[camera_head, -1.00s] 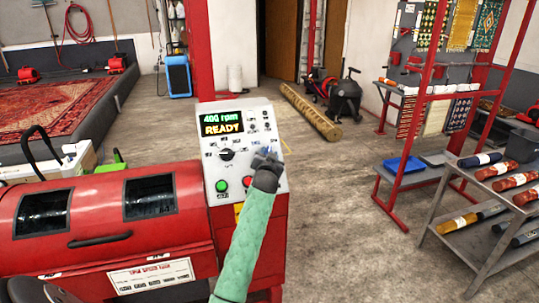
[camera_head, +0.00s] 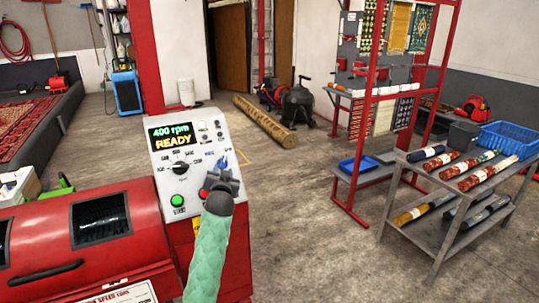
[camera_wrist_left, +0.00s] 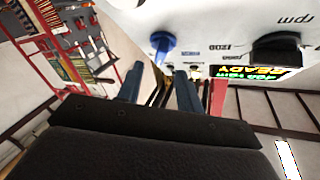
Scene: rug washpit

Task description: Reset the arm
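The red machine (camera_head: 40,240) has a tilted white control panel (camera_head: 160,188). Its screen (camera_head: 173,135) reads "400 rpm READY". A black dial (camera_head: 180,168), a green button (camera_head: 177,200) and a partly covered red button (camera_head: 203,193) show below it. My left gripper (camera_head: 222,170) is in front of the panel's lower right, close to a blue knob (camera_wrist_left: 162,45). In the left wrist view its two fingers (camera_wrist_left: 157,88) stand apart with nothing held between them; the knob is beyond the tips. Contact cannot be told. My right gripper is out of view.
A grey shelf cart (camera_head: 400,205) with rolled rugs and a blue basket (camera_head: 508,138) stands at the right. A red rack (camera_head: 372,110) is behind it. A long brown roll (camera_head: 265,121) lies on the floor. The floor between machine and cart is clear.

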